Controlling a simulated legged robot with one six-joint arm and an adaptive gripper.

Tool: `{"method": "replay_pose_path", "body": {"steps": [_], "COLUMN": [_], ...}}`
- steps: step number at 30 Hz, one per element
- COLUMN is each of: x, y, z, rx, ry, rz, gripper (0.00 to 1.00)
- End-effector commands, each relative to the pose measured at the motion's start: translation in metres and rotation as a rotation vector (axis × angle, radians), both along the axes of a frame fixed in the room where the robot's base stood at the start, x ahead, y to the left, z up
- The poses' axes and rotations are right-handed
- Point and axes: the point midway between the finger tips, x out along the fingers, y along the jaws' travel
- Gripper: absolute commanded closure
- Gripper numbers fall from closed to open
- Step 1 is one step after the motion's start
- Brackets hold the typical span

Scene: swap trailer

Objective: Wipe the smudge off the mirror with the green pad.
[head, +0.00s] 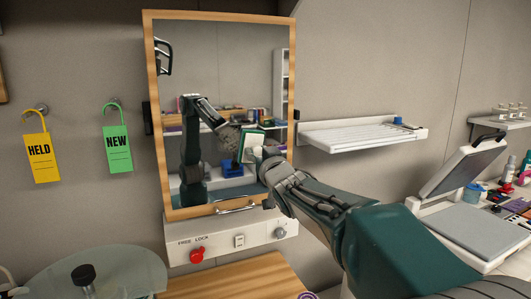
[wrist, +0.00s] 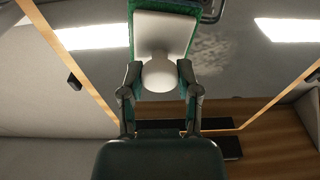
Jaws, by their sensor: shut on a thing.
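The mirror (head: 235,65) hangs on the wall in a wooden frame and reflects my arm. My gripper (wrist: 160,82) is shut on the round white knob of the green pad (wrist: 163,30), which has a white back and green edges. In the head view the pad (head: 256,143) is at the lower right part of the mirror. I cannot tell whether its face touches the glass. A pale grey smudge (wrist: 209,52) shows on the mirror just right of the pad in the wrist view. In the head view it is a grey patch (head: 228,136) left of the pad.
A panel with a red knob (head: 197,255) and a switch sits under the mirror. Yellow HELD (head: 41,158) and green NEW (head: 118,148) tags hang at left. A handle (head: 235,207) is on the lower frame.

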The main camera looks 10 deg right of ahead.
Motion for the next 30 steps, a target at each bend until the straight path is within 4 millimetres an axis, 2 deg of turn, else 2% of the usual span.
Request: {"method": "replay_pose_path", "body": {"steps": [3,10,21,30], "x": [-0.003,-0.005,-0.014,-0.017], "y": [0.009,0.016,0.043,0.054], "z": [0.0,0.0,0.0,0.0], "rx": [0.001,0.001,0.0,0.001], "ry": [0.0,0.001,0.001,0.001], "rz": [0.002,0.002,0.002,0.001], "gripper": [0.95,0.95,0.95,0.95]}}
